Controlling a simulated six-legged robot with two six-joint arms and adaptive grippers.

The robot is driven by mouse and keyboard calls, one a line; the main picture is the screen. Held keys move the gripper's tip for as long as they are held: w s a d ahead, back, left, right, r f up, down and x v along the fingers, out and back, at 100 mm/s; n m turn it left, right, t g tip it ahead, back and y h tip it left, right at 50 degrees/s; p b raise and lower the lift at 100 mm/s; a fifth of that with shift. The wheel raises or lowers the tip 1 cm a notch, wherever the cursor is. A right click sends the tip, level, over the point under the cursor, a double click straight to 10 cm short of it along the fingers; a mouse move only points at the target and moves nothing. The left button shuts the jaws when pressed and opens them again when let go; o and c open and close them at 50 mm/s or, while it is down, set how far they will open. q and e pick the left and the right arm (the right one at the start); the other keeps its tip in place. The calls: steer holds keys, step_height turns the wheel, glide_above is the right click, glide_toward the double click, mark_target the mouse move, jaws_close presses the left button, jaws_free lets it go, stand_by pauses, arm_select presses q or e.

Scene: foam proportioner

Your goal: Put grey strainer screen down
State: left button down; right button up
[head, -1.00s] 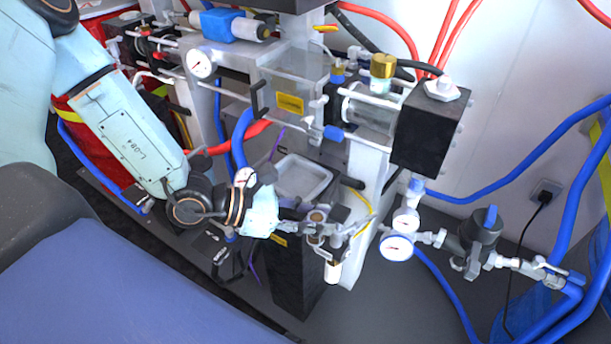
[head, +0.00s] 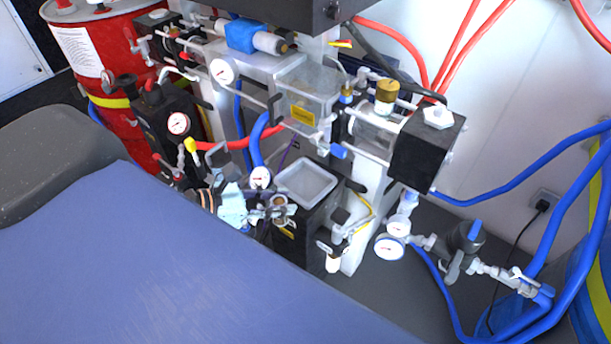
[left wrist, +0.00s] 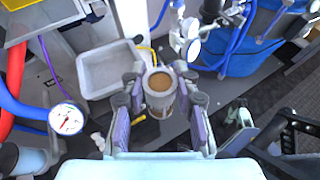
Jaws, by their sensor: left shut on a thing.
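The grey strainer screen (left wrist: 160,90) is a small upright cylinder with a brownish round top in the left wrist view. My left gripper (left wrist: 158,102) is shut on its sides, with one finger on each side. In the head view my left gripper (head: 272,212) is at the front edge of the grey tray, and the screen (head: 280,200) shows small between its fingers. The shallow grey tray (head: 305,183) lies on a black stand just beyond the gripper; it also shows in the left wrist view (left wrist: 98,88). The screen looks outside the tray's rim.
A white-tipped fitting (head: 333,262) hangs right of the gripper. A pressure gauge (head: 260,177) and a blue hose (head: 257,145) are close behind it. The proportioner's clear box (head: 308,92) stands above the tray. The tray's bare floor looks free.

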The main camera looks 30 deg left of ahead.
arm_select(q)
steer(key=shift+a+r, duration=0.15)
steer(key=shift+r, duration=0.2)
steer(key=shift+s+a+r+n+p, duration=0.1)
steer(key=shift+s+a+n+p, duration=0.25)
steer(key=shift+p, duration=0.25)
steer(key=shift+s+a+r+t+y+p, duration=0.15)
steer(key=shift+a+r+t+y+p, duration=0.15)
steer(key=shift+p, duration=0.25)
steer(key=shift+s+a+n+p, duration=0.25)
steer(key=shift+s+a+p, duration=0.05)
steer(key=shift+s, duration=0.15)
steer(key=shift+s+a+r+n+t+y+p, duration=0.15)
steer(key=shift+s+a+r+y+p, duration=0.1)
steer(key=shift+a+p, duration=0.2)
steer(key=shift+s+a+r+n+t+y+p, duration=0.15)
steer(key=shift+s+a+y+p, duration=0.1)
steer(key=shift+a+p, duration=0.2)
